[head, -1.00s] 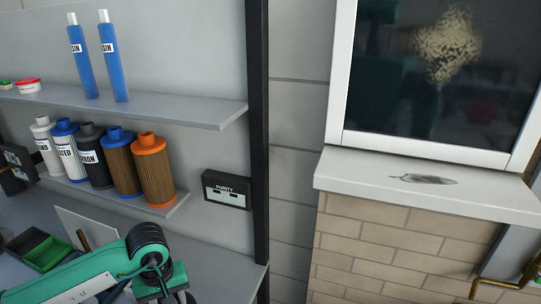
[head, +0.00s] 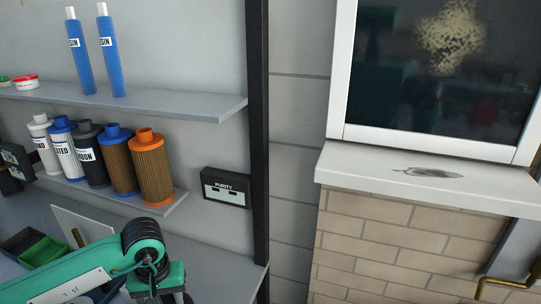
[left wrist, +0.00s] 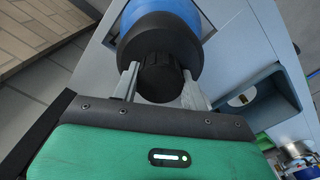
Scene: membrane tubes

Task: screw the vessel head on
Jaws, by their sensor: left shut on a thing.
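In the left wrist view, a black vessel head (left wrist: 158,35) with a narrower ribbed knob sits at the end of a blue vessel (left wrist: 158,5), seen close up. My left gripper (left wrist: 163,84) has its two grey fingers on either side of the knob and is shut on the head. The seam between head and vessel is partly cut off at the top of the view, so I cannot tell how tightly it sits. In the head view only my green left arm shows at the lower left; its fingertips are hidden. My right gripper is not in view.
A shelf (head: 170,101) holds two blue resin tubes (head: 113,60). Several filter cartridges (head: 152,170) stand on the lower shelf. A purity meter (head: 225,187) hangs on the panel. A green tray (head: 42,250) is at the left. A recessed grey basin (left wrist: 255,102) lies beside the gripper.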

